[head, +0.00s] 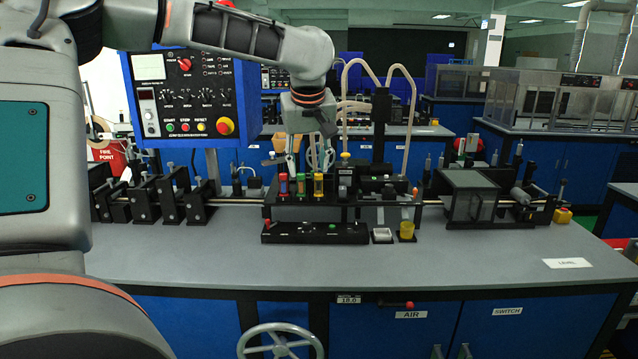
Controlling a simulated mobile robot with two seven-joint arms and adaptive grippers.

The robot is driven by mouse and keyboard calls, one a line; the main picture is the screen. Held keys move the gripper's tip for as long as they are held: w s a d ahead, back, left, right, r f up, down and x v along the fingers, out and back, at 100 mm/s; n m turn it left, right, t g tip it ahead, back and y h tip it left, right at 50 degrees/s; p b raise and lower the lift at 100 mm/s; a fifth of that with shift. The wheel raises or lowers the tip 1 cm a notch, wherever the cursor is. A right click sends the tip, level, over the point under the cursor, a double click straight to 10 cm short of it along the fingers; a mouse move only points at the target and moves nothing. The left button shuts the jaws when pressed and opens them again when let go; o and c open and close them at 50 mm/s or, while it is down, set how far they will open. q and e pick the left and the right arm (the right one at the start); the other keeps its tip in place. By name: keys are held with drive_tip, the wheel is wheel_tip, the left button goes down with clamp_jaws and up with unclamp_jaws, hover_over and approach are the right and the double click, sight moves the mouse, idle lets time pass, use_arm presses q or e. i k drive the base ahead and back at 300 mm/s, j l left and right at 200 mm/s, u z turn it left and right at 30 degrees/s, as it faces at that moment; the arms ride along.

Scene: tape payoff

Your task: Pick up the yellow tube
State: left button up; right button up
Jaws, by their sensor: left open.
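The yellow tube (318,186) stands upright in a black rack (345,201) on the grey bench. A green-and-orange tube (300,184) and a red tube (283,184) stand to its left in the same row. My left gripper (308,160) reaches down from above, its fingers apart, close above the green-and-orange and yellow tubes. It holds nothing that I can see. Whether a finger touches a tube cannot be told at this size. My right gripper is not in view.
A control panel (190,97) stands behind at left. The bench front (330,268) is clear.

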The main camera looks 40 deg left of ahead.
sight(318, 177)
drive_tip(key=i+j, duration=0.95)
drive_tip(key=j, duration=0.2)
